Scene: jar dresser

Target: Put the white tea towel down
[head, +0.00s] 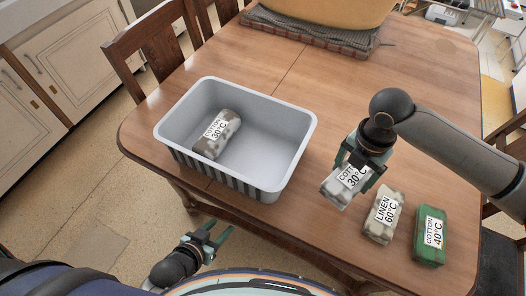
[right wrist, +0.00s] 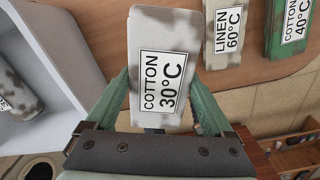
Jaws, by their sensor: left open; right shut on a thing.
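A rolled white towel with grey-brown patches (head: 335,193), labelled COTTON 30°C, is in my right gripper (head: 360,168) over the table, right of the grey bin (head: 310,150). In the right wrist view the towel (right wrist: 168,75) sits between both fingers (right wrist: 158,105), label facing the camera. Whether its underside touches the table is hidden. My left gripper (head: 215,236) is open and empty, in front of the table's near edge. The bin holds one patchy grey-brown roll (head: 225,122), also labelled COTTON 30°C, at its left side.
A cream roll labelled LINEN 60°C (head: 383,218) and a green roll labelled COTTON 40°C (head: 430,236) lie right of the held towel. A basket (head: 310,38) stands at the back of the wooden table (head: 430,80). The tabletop behind the bin is clear.

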